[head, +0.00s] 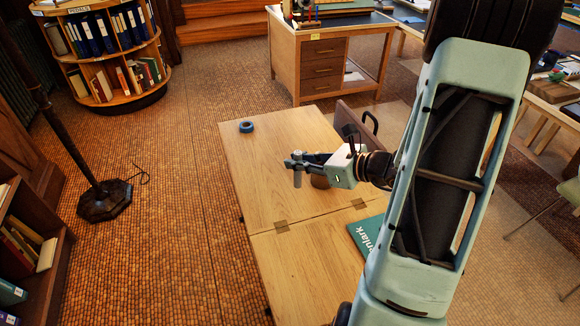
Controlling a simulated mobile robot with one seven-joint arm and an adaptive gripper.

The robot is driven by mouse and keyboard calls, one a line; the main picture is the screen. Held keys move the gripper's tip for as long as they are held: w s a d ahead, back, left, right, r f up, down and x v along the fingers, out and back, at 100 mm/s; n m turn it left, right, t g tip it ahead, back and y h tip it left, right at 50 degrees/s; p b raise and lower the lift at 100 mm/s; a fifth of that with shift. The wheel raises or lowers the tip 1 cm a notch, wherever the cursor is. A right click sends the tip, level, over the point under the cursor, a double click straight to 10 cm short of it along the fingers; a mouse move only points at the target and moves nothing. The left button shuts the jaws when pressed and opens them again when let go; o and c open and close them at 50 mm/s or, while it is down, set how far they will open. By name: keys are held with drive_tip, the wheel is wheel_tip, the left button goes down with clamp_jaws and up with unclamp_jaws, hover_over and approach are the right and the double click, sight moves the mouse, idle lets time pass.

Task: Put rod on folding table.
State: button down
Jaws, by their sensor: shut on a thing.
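The folding table (262,190) is a light wood top with hinge plates along a seam, in the middle of the head view. My gripper (297,162) is over its far half, coming in from the right. It is shut on the rod (298,180), a short grey cylinder held roughly upright. The fingers hide the middle of the rod. I cannot tell whether its lower end touches the tabletop or hangs just above it.
The table's left part is bare. A wooden desk (310,70) stands beyond.

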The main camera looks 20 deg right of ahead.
drive_tip(key=shift+m+h, duration=0.3)
drive_tip(key=shift+m, duration=0.1)
drive_tip(key=w+a+f+b, duration=0.1)
drive_tip(key=w+a+f, duration=0.1)
drive_tip(key=w+f, duration=0.1)
drive_tip(key=w+a+f+b, duration=0.1)
drive_tip(key=w+a+f, duration=0.2)
drive_tip(key=f, duration=0.3)
drive_tip(key=w+a+f+b, duration=0.2)
drive_tip(key=w+a+f, duration=0.1)
drive_tip(key=w+f, duration=0.1)
drive_tip(key=shift+a+f, duration=0.25)
drive_tip(key=shift+f, duration=0.2)
drive_tip(key=c, duration=1.9)
unclamp_jaws()
drive_tip(key=shift+s, duration=0.1)
drive_tip(key=shift+r, duration=0.2)
